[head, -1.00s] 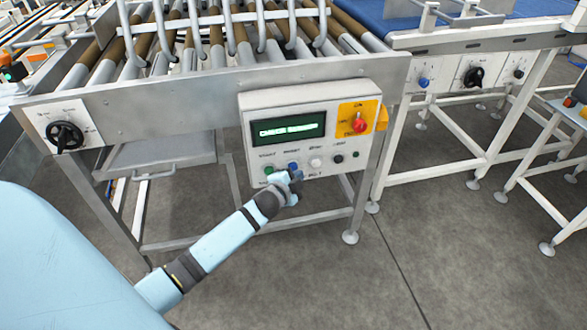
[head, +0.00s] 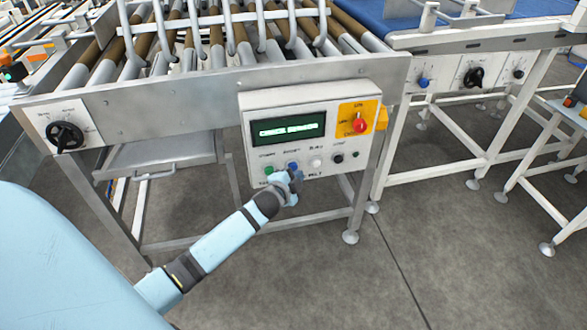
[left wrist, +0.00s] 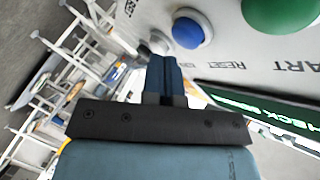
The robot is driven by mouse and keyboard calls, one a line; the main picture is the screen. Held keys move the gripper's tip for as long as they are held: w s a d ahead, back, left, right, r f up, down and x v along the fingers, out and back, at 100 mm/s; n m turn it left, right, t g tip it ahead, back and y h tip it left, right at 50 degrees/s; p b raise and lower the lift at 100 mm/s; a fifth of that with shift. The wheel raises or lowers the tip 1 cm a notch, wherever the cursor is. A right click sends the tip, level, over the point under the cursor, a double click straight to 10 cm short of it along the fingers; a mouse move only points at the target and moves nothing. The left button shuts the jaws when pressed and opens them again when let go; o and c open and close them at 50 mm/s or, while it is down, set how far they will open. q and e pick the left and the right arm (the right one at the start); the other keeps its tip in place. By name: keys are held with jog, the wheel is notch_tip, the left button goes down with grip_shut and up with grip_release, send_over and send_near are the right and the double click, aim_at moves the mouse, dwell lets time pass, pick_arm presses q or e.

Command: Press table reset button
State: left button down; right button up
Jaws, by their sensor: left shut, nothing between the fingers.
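The control panel (head: 283,145) hangs on the front of the roller table, with a lit green display (head: 288,128) and a row of buttons below it. The blue button (head: 293,166), beside the RESET label in the left wrist view (left wrist: 190,29), is partly hidden by my left gripper (head: 296,180) in the head view. In the left wrist view the closed, empty fingertips (left wrist: 166,62) are close to the panel, beside the blue button and overlapping a whitish button. I cannot tell whether they touch the panel. My right gripper is not in view.
A green button (head: 268,170), a white button (head: 315,163) and a black knob (head: 338,158) flank the blue one. A red emergency knob (head: 359,125) sits on yellow at the upper right. The table legs stand below; the floor in front is clear.

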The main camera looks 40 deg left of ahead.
pick_arm(q)
jog(key=shift+w+a, duration=0.25)
jog(key=shift+a, duration=0.1)
jog(key=shift+w+a+p, duration=0.3)
jog(key=shift+w+a, duration=0.05)
jog(key=shift+a, duration=0.05)
dwell(0.9)
jog(key=shift+s+d, duration=0.1)
jog(key=shift+s+d+p, duration=0.3)
jog(key=shift+s+d, duration=0.25)
jog(key=shift+d, duration=0.05)
dwell(0.3)
jog(key=s+d, duration=0.1)
jog(key=d, duration=0.1)
jog(key=s+d+p, duration=0.1)
jog(key=s+d, duration=0.1)
jog(key=shift+s, duration=0.1)
dwell(0.4)
